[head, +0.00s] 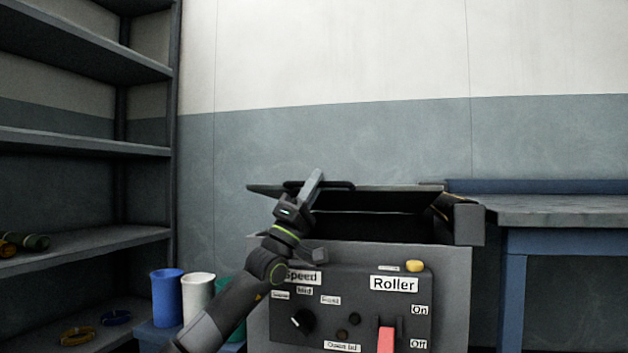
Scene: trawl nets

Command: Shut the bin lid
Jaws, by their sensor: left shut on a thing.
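The bin (455,290) is a grey box with a control panel on its front. Its dark lid (400,189) is raised and seen nearly edge-on, with the dark opening showing below it. A dark handle (342,184) runs along the lid's near edge. My left gripper (313,186) is at this handle, left of the lid's middle, and is shut on it. The gripper and wrist hide part of the lid and the bin's left front. My right gripper is not in view.
The panel has a black speed knob (302,320), a red roller switch (386,340) and a yellow knob (414,266). Blue (167,297) and white (197,298) cups stand left of the bin. Dark shelves (80,145) are at left; a workbench (560,211) is at right.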

